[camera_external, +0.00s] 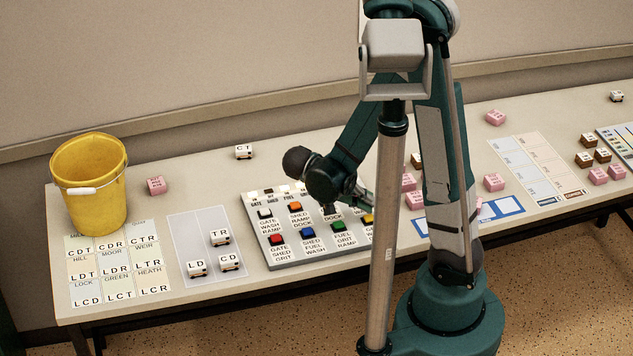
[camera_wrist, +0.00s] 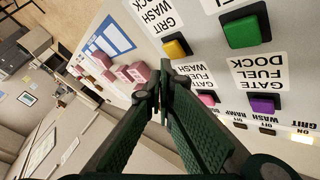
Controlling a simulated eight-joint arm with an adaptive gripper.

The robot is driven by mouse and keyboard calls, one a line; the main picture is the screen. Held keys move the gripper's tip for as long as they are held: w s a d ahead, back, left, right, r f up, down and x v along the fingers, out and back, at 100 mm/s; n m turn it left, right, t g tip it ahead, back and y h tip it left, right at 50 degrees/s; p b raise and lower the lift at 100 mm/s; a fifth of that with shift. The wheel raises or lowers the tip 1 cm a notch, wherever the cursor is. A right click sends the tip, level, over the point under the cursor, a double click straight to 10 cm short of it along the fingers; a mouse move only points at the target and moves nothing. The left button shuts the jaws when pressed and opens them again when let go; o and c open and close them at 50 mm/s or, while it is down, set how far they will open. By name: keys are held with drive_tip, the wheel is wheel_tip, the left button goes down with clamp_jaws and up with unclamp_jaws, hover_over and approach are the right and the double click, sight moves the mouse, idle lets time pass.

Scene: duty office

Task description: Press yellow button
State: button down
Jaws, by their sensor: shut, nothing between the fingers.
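The yellow button (camera_external: 367,219) is at the right end of the near row on the grey button panel (camera_external: 290,262), partly behind my arm. In the wrist view the yellow button (camera_wrist: 175,47) is beyond my fingertips, slightly right of them, with a label reading GRIT and WASH beside it. My gripper (camera_wrist: 161,85) is shut and empty, its fingertips close together above the panel. It appears apart from the yellow button, though the exact height is hard to tell. In the external view my gripper (camera_external: 356,196) is over the panel's right part, partly hidden by my arm.
The green button (camera_wrist: 242,32), purple button (camera_wrist: 263,103) and pink button (camera_wrist: 207,99) lie around the yellow one. Pink blocks (camera_wrist: 125,75) stand beyond the panel. A yellow bucket (camera_external: 90,190) stands at the table's left end, away from the panel.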

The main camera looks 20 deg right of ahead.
wheel_tip(320, 180, up, 5)
drive_tip(key=p, duration=0.3)
drive_tip(key=shift+r, duration=0.2)
drive_tip(key=shift+d, duration=0.1)
idle(1.1)
drive_tip(key=d+r+n+t+y+b, duration=0.5)
drive_tip(key=d+r+n+y+b, duration=0.1)
drive_tip(key=y+b, duration=0.3)
drive_tip(key=shift+s+d+n+b, duration=0.15)
drive_tip(key=shift+d+n+b, duration=0.15)
drive_tip(key=shift+b, duration=0.25)
idle(1.2)
